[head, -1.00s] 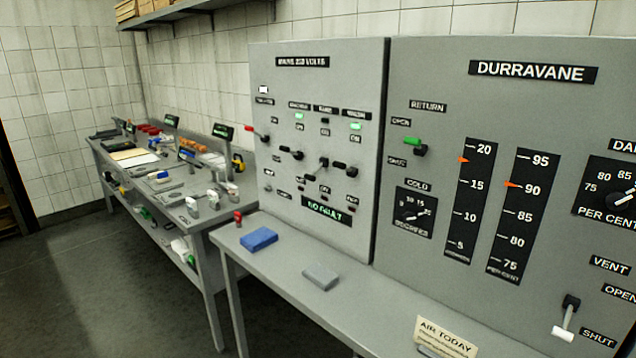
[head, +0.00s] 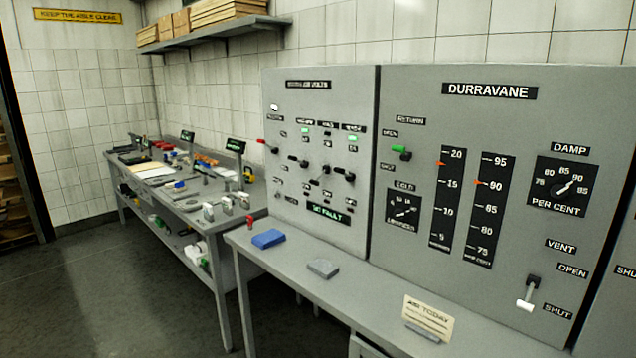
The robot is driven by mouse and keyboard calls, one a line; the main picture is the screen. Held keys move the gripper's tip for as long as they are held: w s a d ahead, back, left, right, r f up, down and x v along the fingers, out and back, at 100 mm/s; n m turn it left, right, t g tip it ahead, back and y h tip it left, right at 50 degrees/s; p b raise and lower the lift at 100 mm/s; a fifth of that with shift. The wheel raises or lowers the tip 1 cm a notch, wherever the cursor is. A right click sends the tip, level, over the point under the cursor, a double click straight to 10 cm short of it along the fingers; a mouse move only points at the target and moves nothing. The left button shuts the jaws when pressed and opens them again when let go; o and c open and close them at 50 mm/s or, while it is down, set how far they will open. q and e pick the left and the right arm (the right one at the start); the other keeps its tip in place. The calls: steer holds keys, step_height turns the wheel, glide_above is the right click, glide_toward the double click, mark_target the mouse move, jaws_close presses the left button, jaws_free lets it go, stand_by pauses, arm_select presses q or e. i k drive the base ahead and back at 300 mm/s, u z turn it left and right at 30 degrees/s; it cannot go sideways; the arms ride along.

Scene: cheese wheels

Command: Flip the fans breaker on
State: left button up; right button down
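The grey breaker panel (head: 318,86) stands upright at the back of the bench in the head view, left of the panel marked DURRAVANE. It has a red-handled lever (head: 267,145) at its left side and a row of three black levers. The left black lever (head: 298,160) and right black lever (head: 345,175) point leftward. The middle black lever (head: 322,179) sits at a different angle, slanting down. The lamps above the left and right columns glow green; the middle one looks dark. The small labels are too blurred to tell which breaker is the fans. Neither gripper shows.
A narrow bench (head: 375,292) runs below the panels, holding a blue block (head: 268,238), a grey block (head: 323,268) and an AIR TODAY card (head: 428,316). A cluttered workbench (head: 262,203) stands to the left. The floor (head: 120,300) at front left is clear.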

mark_target(318, 178)
steer(key=u, duration=0.35)
steer(key=i, duration=1)
